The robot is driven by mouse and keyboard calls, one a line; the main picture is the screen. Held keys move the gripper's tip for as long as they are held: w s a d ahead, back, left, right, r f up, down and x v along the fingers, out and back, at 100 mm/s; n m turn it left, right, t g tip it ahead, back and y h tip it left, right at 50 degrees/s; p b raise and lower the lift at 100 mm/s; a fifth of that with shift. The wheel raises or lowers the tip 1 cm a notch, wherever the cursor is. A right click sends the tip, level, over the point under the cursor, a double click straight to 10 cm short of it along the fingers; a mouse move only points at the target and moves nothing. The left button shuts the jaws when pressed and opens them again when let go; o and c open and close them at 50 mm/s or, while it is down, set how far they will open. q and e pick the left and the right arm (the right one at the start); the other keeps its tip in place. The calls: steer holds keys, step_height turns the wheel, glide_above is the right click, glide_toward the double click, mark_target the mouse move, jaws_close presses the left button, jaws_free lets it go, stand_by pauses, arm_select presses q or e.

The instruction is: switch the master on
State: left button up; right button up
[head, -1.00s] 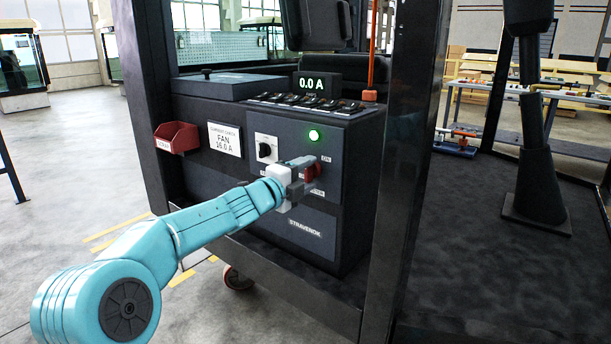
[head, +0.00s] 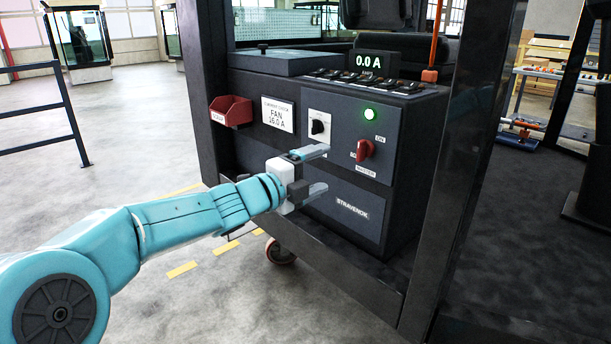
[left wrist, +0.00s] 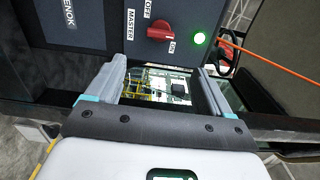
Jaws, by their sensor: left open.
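The red master switch (head: 364,150) is a knob on the dark front panel, with ON printed at its upper right and MASTER below. It also shows in the left wrist view (left wrist: 160,31), beyond my fingers. I cannot tell surely which mark its handle points at. A green lamp (head: 369,114) glows above it, and also in the left wrist view (left wrist: 199,38). My left gripper (head: 327,168) is open and empty, left of the switch and apart from it. My right gripper is not in view.
A black knob on a white plate (head: 319,126) is left of the lamp. The display (head: 370,63) reads 0.0 A above a row of rocker switches (head: 365,82). A red bin (head: 231,110) and a FAN 16.0 A card (head: 278,114) are further left. A dark post (head: 465,170) stands at right.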

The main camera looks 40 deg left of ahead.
arm_select(q)
steer(key=shift+s+a, duration=0.1)
steer(key=shift+s, duration=1.5)
steer(key=w+d+f+n+g+h, duration=0.15)
steer(key=w+d+f, duration=0.35)
steer(key=f, duration=0.5)
steer(key=w+d+f+g+h, duration=0.2)
steer(key=d+f+g+h, duration=0.1)
steer(key=d+f, duration=0.65)
steer(key=s+d+f+n+g, duration=0.2)
steer(key=d+f, duration=0.2)
steer(key=f, duration=0.5)
steer(key=s+d+f+n+g, duration=0.2)
steer(key=d+f+n, duration=0.15)
steer(key=f, duration=0.45)
steer(key=s+d+f+n+g, duration=0.3)
steer(key=s+d+f, duration=0.35)
steer(key=f, duration=0.25)
steer(key=s+f+n+g+y, duration=0.1)
steer(key=s+f+n+g, duration=0.3)
steer(key=s, duration=0.5)
steer(key=s+f+n+g+y, duration=0.1)
steer(key=s+f+n+g, duration=0.1)
steer(key=s+f+n, duration=0.45)
step_height(320, 180, up, 24)
steer(key=s+p, duration=0.2)
steer(key=p, duration=2)
steer(key=shift+d, duration=0.35)
